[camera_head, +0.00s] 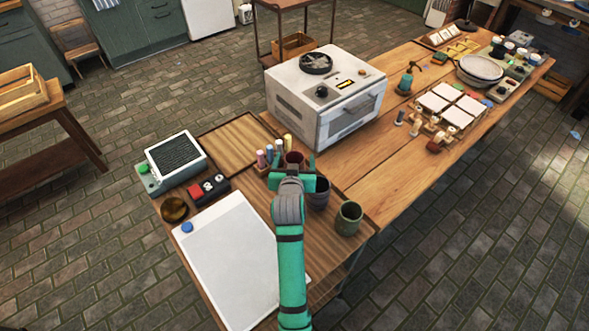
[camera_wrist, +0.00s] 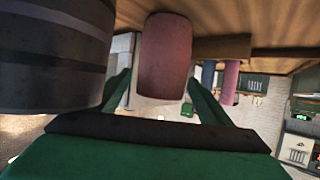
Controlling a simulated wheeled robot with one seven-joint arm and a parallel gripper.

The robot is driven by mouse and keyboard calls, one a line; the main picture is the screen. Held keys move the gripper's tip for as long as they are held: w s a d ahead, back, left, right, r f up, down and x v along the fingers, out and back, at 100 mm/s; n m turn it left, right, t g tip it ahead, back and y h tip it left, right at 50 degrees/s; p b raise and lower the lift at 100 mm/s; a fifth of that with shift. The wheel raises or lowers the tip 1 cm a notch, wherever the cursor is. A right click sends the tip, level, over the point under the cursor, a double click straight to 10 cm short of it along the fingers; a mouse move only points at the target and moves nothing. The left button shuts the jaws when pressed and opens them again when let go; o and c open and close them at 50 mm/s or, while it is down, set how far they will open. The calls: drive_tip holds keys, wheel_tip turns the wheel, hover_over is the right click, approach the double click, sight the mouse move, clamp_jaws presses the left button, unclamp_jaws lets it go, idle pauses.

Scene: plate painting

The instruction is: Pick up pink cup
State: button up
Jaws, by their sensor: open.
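The pink cup (camera_wrist: 165,57) hangs from the top of the wrist view, where the tabletop appears, so that view looks upside down. It lies between the two fingers of my open gripper (camera_wrist: 157,90). I cannot tell whether either finger touches it. In the head view the dull reddish-pink cup (camera_head: 294,158) stands upright just beyond my gripper (camera_head: 292,172), which partly hides it.
A dark banded cup (camera_wrist: 50,55) is close beside my gripper; it also shows in the head view (camera_head: 319,195). A green cup (camera_head: 348,218) stands near the table edge. Several coloured bottles (camera_head: 270,155) stand behind. A white oven (camera_head: 325,95) is beyond.

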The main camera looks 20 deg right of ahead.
drive_tip(key=c, duration=1.4)
